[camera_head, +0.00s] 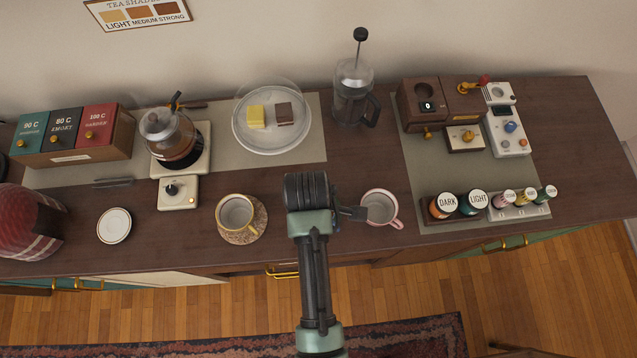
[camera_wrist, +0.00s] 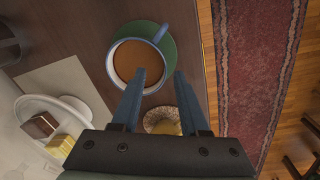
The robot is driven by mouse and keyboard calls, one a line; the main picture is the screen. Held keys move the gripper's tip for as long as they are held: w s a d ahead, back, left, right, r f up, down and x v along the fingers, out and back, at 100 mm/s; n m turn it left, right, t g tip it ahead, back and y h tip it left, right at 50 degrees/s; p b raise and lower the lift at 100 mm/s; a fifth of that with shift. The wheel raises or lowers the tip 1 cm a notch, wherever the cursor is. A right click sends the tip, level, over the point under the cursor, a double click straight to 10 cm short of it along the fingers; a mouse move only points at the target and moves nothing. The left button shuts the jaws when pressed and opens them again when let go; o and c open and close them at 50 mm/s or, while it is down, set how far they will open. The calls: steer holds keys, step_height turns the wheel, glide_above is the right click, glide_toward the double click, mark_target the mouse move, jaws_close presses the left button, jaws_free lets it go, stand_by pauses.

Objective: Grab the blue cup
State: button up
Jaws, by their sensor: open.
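The blue cup (camera_wrist: 114,62) shows in the wrist view, with a blue rim, a blue handle toward the upper right and brown liquid inside. It stands on a green saucer (camera_wrist: 169,66). My gripper (camera_wrist: 160,73) is open, with nothing between its fingers. The left fingertip overlaps the cup's lower rim in the picture; I cannot tell whether they touch. In the head view my gripper (camera_head: 353,213) is over the counter's front half. I cannot make out the blue cup there; my arm probably hides it.
A white cup with a pink handle (camera_head: 380,207) stands just right of my gripper. A gold-rimmed cup (camera_head: 235,213) on a patterned saucer stands to the left. A French press (camera_head: 353,95) and a glass-domed plate (camera_head: 270,140) stand behind. The counter's front edge is close.

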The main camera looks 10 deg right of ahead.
steer(key=shift+f, duration=1.95)
jaws_close()
